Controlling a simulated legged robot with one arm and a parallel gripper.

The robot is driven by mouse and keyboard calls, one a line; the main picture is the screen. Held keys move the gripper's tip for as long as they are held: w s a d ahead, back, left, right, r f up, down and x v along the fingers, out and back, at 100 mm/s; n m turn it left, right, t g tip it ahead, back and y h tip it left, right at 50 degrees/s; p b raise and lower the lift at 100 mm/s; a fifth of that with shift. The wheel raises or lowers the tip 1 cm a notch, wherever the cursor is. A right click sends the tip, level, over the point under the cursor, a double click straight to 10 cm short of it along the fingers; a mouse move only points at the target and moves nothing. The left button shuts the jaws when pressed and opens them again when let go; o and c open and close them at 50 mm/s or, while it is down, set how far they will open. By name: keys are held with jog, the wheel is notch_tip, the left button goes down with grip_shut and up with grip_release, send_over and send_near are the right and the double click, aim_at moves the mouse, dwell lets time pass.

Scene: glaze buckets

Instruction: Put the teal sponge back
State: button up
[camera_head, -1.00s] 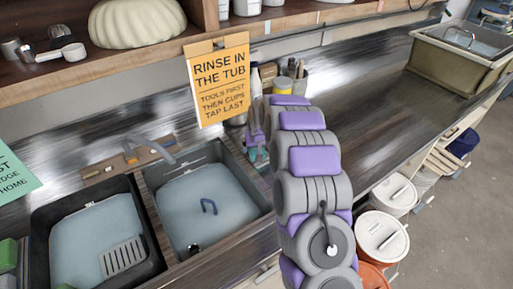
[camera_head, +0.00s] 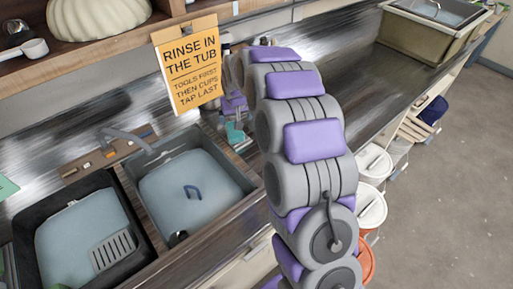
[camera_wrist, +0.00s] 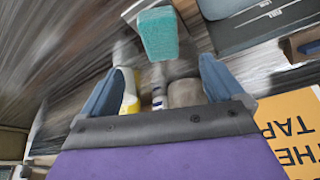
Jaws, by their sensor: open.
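The teal sponge (camera_wrist: 158,33) is a small block at the top of the wrist view, beyond the fingertips and roughly in line with the gap between them. It also shows in the head view (camera_head: 235,132) as a small teal block by the right rim of the right basin. My gripper (camera_wrist: 160,75) is open, with its two blue-grey fingers apart and no object clearly held. In the head view my gripper (camera_head: 233,112) is small and partly hidden by my arm. What the sponge rests on is unclear.
Two water-filled basins, a dark left one (camera_head: 22,232) and a grey right one (camera_head: 245,187), sit left of my arm. An orange sign (camera_head: 188,70) hangs behind. A yellow-and-white bottle (camera_wrist: 130,92) is close to one finger.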

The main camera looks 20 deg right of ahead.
jog(key=s+r+g, duration=0.2)
jog(key=s+r, duration=0.1)
jog(key=s, duration=1.3)
jog(key=s+r+g, duration=0.2)
jog(key=s, duration=1.5)
jog(key=s+r+g, duration=0.2)
jog(key=s+r, duration=0.1)
jog(key=s, duration=1.4)
jog(key=shift+s+r, duration=0.2)
jog(key=shift+r, duration=0.15)
